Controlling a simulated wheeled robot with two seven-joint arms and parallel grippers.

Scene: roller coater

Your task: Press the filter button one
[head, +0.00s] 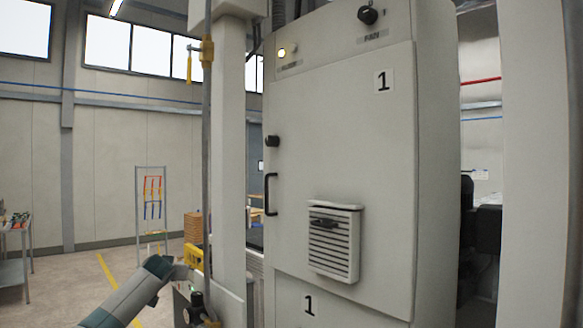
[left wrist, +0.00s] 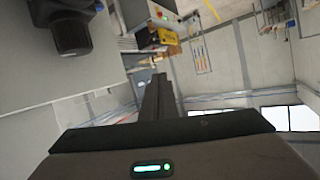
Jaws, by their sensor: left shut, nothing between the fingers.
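A tall grey cabinet (head: 345,120) marked 1 fills the middle of the head view. In the left wrist view my left gripper (left wrist: 158,82) is shut and empty. A black knob (left wrist: 72,32) on a grey panel is near it. My right gripper is not in view.
The cabinet has a louvred vent (head: 334,243), a black handle (head: 270,194) and a small black knob (head: 272,141). A pale upright post (head: 230,160) stands left of the cabinet, near my left arm. Open floor and a rack (head: 152,200) lie further left.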

